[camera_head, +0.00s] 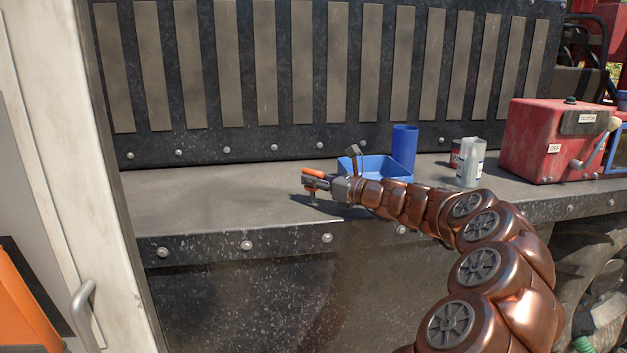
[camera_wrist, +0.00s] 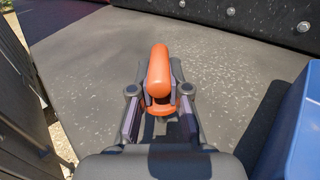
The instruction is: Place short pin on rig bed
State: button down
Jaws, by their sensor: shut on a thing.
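My gripper (camera_head: 317,183) is shut on the short pin (camera_head: 313,172), whose orange head shows above the fingers. In the wrist view the pin (camera_wrist: 158,72) sits between the two fingers of my gripper (camera_wrist: 160,100), with an orange rounded top and an orange collar. The pin is held over the left part of the rig bed (camera_head: 200,197), a dark grey speckled surface. A short thin part shows below the gripper, close to the bed. Whether it touches the bed I cannot tell. The bed (camera_wrist: 85,75) also fills much of the wrist view.
A blue tray (camera_head: 375,164) stands just behind and right of my gripper, with a blue cup (camera_head: 404,147) behind it. Bottles (camera_head: 470,163) and a red control box (camera_head: 550,141) stand farther right. A slatted wall (camera_head: 270,80) backs the bed. The bed's left side is clear.

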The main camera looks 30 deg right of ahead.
jog(key=c, duration=1.1)
grip_release()
jog(key=shift+f, duration=0.1)
jog(key=shift+c, duration=0.2)
jog(key=b+v, duration=0.1)
jog(key=v, duration=1.1)
